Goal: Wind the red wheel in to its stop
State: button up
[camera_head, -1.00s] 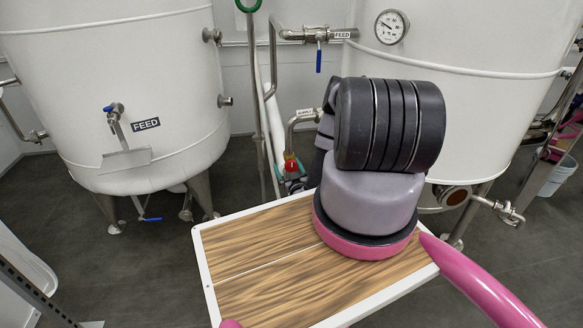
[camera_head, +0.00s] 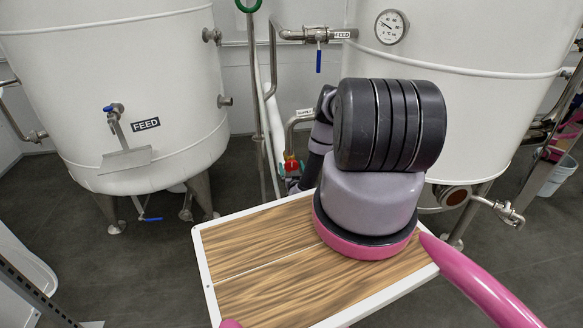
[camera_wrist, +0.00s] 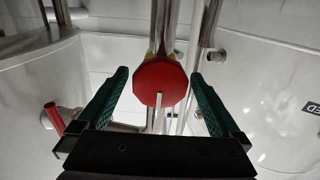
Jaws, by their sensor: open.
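The red wheel (camera_wrist: 160,82) is in the middle of the wrist view, a flat many-sided disc in front of a vertical steel pipe. A thin pale rod overlaps its lower edge. My gripper (camera_wrist: 159,74) is open, with one green finger left of the wheel and one right of it. I see gaps between the fingers and the wheel's rim. In the head view the red wheel (camera_head: 291,167) is a small red patch low on the pipework, with my gripper's teal fingers (camera_head: 291,170) around it; my arm hides part of this.
White tanks stand left (camera_head: 110,90) and right (camera_head: 480,110) of the pipework. A blue-handled valve (camera_head: 319,60) sits on a feed pipe above. A green ring (camera_head: 248,5) tops a vertical pipe. In the wrist view a red handle (camera_wrist: 54,118) is at left, near the left finger.

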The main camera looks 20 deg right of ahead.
jog(key=shift+w, duration=0.15)
jog(key=c, duration=1.2)
jog(key=shift+d+n, duration=0.1)
jog(key=shift+n, duration=0.2)
